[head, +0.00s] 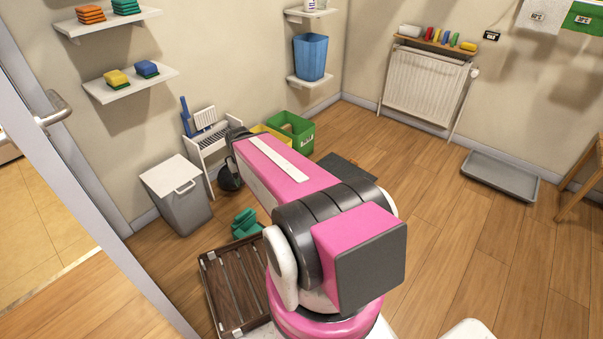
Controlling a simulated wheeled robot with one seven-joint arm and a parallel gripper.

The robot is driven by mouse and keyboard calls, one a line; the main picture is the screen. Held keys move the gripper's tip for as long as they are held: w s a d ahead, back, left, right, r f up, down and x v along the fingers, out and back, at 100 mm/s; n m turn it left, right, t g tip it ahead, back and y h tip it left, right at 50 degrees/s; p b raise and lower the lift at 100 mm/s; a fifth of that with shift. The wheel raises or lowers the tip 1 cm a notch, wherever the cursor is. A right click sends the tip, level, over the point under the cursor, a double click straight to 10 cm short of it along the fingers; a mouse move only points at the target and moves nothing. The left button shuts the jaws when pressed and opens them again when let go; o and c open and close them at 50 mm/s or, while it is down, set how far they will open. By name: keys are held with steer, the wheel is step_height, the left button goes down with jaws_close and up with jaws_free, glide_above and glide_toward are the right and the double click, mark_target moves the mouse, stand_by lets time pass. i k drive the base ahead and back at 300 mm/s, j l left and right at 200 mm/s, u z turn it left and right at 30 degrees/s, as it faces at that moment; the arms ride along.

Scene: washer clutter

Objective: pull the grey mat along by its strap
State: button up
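A dark grey mat (350,169) lies flat on the wood floor in the middle, beyond my pink arm. My arm covers its near left part. I cannot make out its strap in the head view. My arm reaches away to the far left, and its links block the view of its end. My gripper is not visible, so I cannot tell where it is relative to the mat or strap.
A green crate (291,131) stands by the back wall, left of the mat. A grey lidded bin (177,200), green slippers (246,222) and a slatted wooden rack (215,283) are at left. A grey tray (500,176) lies at right. Floor (425,195) right of the mat is clear.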

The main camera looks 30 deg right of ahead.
mark_target(342, 168)
steer(key=k+l, duration=0.1)
steer(key=l, duration=0.35)
steer(key=k+l, duration=0.1)
steer(key=l, duration=0.85)
steer(key=k+l, duration=0.15)
steer(key=l, duration=0.35)
steer(key=k+l+u, duration=0.1)
steer(key=l, duration=0.35)
steer(key=i+l, duration=0.2)
steer(key=l, duration=0.2)
steer(key=i+l, duration=0.2)
steer(key=l, duration=0.2)
steer(key=i+l, duration=0.45)
steer(key=l, duration=0.3)
